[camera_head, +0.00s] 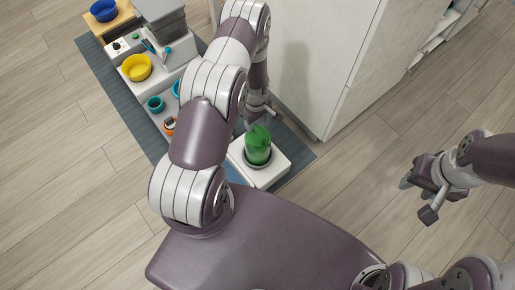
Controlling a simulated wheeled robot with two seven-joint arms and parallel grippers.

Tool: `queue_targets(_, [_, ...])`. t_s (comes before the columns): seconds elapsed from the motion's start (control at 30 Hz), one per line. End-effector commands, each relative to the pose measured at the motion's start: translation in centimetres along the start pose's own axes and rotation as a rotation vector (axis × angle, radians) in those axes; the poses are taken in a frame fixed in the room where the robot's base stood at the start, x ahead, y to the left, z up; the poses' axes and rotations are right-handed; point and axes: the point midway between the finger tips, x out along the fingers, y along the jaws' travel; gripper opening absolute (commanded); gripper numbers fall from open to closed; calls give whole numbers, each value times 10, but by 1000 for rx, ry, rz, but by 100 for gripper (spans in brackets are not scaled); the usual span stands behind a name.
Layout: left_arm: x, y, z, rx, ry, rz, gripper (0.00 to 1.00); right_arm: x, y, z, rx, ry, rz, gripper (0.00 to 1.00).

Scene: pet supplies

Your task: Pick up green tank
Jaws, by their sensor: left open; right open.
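The green tank (258,150) is a translucent green container standing upright in a dark round base on a white block. My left gripper (262,118) is just above and behind the tank's top, close to it. The picture does not clearly show whether they touch. The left fingers are small and partly hidden, and they appear open with nothing between them. My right gripper (416,198) is open and empty over the bare floor at the right, well away from the tank.
A white block (278,172) carries the tank on a blue-grey mat (303,153). A yellow bowl (137,67), a teal cup (155,104) and a grey bin (160,22) stand to the left. A tall white cabinet (320,60) rises behind the tank. The floor at right is clear.

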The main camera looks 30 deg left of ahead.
Motion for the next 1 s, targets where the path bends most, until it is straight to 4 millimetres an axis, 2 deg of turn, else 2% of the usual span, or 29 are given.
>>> queue_targets(0.03, [10,0,0,1,0,0,52,6,0,1,0,0,0,43])
queue_targets(0.13, [20,1,0,2,0,1,52,9,0,1,0,0,0,43])
queue_targets(0.3, [54,5,3,2,0,-1,52,28,0,4,0,-1,0,43])
queue_targets(0.37, [62,5,3,1,0,-1,52,30,0,4,0,-1,0,43])
queue_targets(0.47, [68,5,2,1,1,0,52,32,0,4,0,-1,0,43])
queue_targets(0.67, [66,5,2,2,1,0,52,30,0,4,0,0,0,43])
queue_targets(0.8, [66,5,2,2,1,0,7,30,0,4,0,0,0,43])
queue_targets(0.83, [66,5,2,3,1,0,0,30,0,4,0,0,0,43])
queue_targets(1.0, [66,5,2,3,1,0,0,30,0,4,0,0,0,43])
